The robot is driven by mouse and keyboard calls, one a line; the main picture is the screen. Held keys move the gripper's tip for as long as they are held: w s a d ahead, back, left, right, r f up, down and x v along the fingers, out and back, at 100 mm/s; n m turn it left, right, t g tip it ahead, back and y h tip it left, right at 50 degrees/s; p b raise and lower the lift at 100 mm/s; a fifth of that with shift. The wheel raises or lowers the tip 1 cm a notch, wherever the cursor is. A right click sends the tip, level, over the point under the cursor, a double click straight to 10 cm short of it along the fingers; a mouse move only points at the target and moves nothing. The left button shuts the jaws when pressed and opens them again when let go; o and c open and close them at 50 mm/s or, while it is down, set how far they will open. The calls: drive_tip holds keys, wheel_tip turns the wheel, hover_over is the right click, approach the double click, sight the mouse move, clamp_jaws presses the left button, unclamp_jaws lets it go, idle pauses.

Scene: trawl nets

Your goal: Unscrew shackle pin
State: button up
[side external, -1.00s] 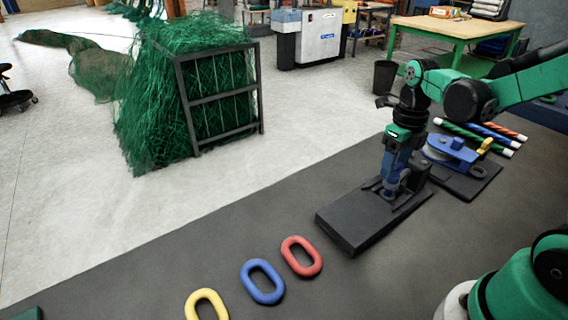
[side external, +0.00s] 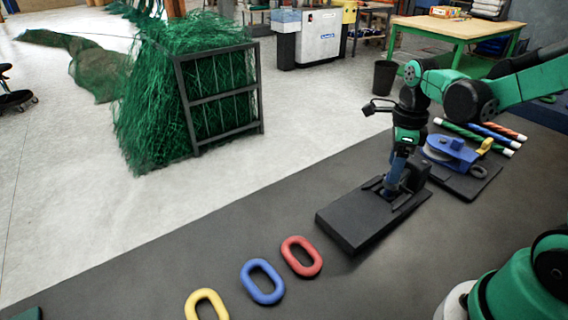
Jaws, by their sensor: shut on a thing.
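My gripper (side external: 389,190) points down at a dark block-shaped fixture (side external: 345,222) on the grey mat. It is shut at the fixture's upper right part, low against it. The shackle and its pin are not clear to see; the gripper and the dark fixture hide them, so I cannot tell how far the pin is turned.
Yellow (side external: 206,304), blue (side external: 262,282) and red (side external: 301,257) links lie on the mat in front. A green net (side external: 190,95) hangs on a frame behind.

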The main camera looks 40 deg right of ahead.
drive_tip(key=n, duration=0.6)
drive_tip(key=shift+a+n, duration=0.1)
drive_tip(key=shift+n, duration=0.2)
drive_tip(key=n, duration=0.6)
drive_tip(key=shift+s, duration=0.1)
drive_tip(key=n, duration=0.6)
drive_tip(key=shift+s+n, duration=0.1)
drive_tip(key=shift+n, duration=0.2)
drive_tip(key=n, duration=1.3)
drive_tip(key=shift+d+n, duration=0.25)
drive_tip(key=shift+n, duration=0.05)
drive_tip(key=n, duration=1.3)
drive_tip(key=shift+d+n, duration=0.1)
drive_tip(key=shift+n, duration=0.2)
drive_tip(key=n, duration=0.6)
drive_tip(key=shift+w, duration=0.2)
drive_tip(key=shift+n, duration=0.3)
